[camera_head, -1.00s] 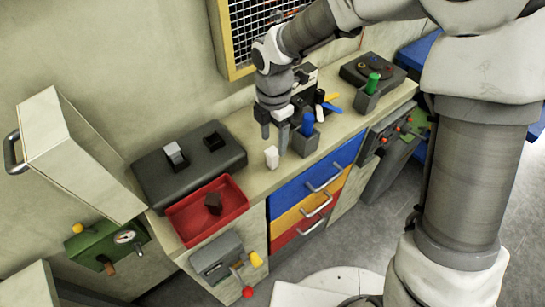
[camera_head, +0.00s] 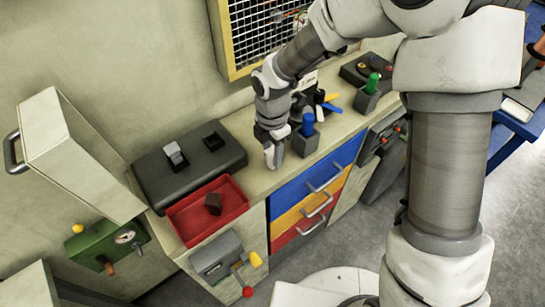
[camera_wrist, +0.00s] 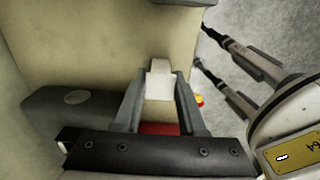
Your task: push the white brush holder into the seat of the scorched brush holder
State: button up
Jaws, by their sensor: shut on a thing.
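The white brush holder (camera_head: 269,157) is between my gripper's fingers (camera_head: 273,156) at the bench top. In the wrist view its pale block (camera_wrist: 160,87) sits between both fingers, which are shut on it. I cannot tell whether it still touches the bench. A dark brown block (camera_head: 213,203), which looks like the scorched brush holder, lies in the red tray (camera_head: 186,219). The black housing (camera_head: 190,172) left of my gripper carries a grey-white block (camera_head: 174,153) and a dark square seat (camera_head: 212,141). I cannot tell whether that seat is empty.
A grey cup with a blue-handled tool (camera_head: 307,125) stands just right of my gripper. A second cup holds a green handle (camera_head: 372,84). An open cabinet door (camera_head: 70,150) stands at left.

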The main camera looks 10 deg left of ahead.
grip_shut()
jog(key=shift+r, duration=0.15)
